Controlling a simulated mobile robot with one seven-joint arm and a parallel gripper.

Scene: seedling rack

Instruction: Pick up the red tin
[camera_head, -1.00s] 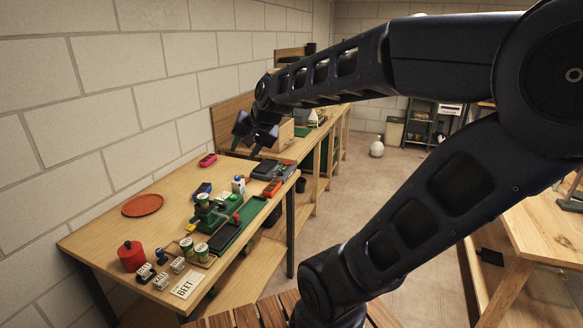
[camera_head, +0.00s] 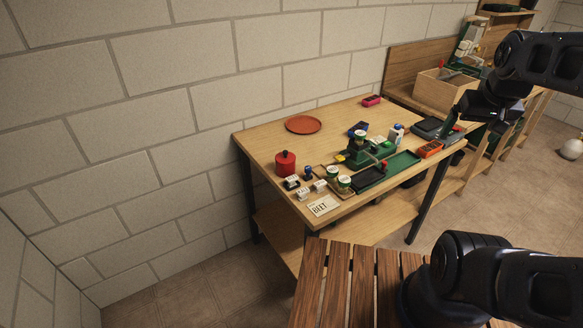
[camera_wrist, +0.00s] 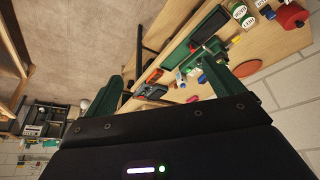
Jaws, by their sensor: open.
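The red tin (camera_head: 285,164) is a small round can with a knobbed lid. It stands upright on the wooden table (camera_head: 262,141) near its left end, in the head view. The wrist view shows the red tin (camera_wrist: 291,17) at the top right corner. My gripper (camera_head: 452,122) is over the table's right end, well apart from the tin. In the wrist view my gripper (camera_wrist: 165,84) has its two green fingers spread, with nothing held between them.
Around the tin are small white label blocks (camera_head: 304,193), round tins with green labels (camera_head: 344,182), a BEET card (camera_head: 323,206) and a green tray (camera_head: 402,163). A terracotta saucer (camera_head: 303,124) lies behind. A slatted wooden surface (camera_head: 333,290) is in front.

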